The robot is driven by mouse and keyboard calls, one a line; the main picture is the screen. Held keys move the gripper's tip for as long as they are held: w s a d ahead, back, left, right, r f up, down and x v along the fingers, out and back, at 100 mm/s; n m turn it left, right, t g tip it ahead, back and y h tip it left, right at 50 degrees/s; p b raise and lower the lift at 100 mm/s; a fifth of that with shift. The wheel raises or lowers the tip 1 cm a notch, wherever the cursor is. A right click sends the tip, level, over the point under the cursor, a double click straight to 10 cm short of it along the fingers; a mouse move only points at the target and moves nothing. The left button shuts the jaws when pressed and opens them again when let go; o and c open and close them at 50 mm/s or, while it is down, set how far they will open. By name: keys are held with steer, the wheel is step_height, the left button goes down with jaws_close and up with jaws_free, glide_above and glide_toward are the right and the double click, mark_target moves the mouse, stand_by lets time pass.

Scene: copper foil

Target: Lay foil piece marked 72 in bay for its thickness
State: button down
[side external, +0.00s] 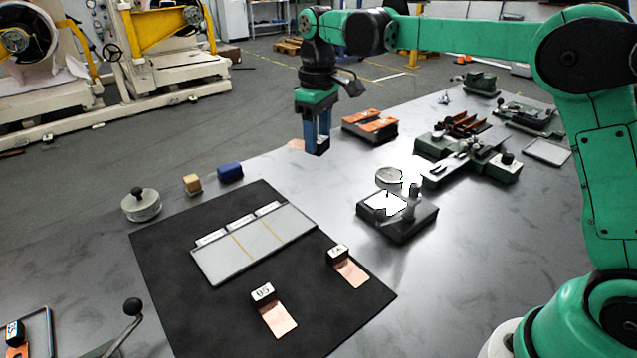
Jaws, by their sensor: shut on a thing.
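My gripper (318,140) is raised over the far left part of the table, its blue fingers shut on a dark block. A copper sheet (296,145) shows just left of the fingers and looks like the foil of the held piece; its mark is hidden. A pale tray (222,262) with three bays, split by yellow lines, lies on the black mat, with small labels along its back edge.
A dial gauge on a dark base (398,222) stands right of the mat. A copper-topped block (370,125), green machine tools (468,155), a blue block (230,171), a wooden block (192,184) and a round weight (141,206) stand around. The tray's bays look empty.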

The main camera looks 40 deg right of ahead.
steer(key=a+m, duration=0.4)
steer(key=a, duration=0.3)
glide_above(292, 230)
steer(key=shift+f, duration=5.9)
steer(key=shift+f, duration=1.4)
steer(key=c, duration=0.7)
jaws_free()
steer(key=shift+o, duration=0.2)
steer(key=shift+r, duration=0.15)
steer(key=shift+r, duration=1.4)
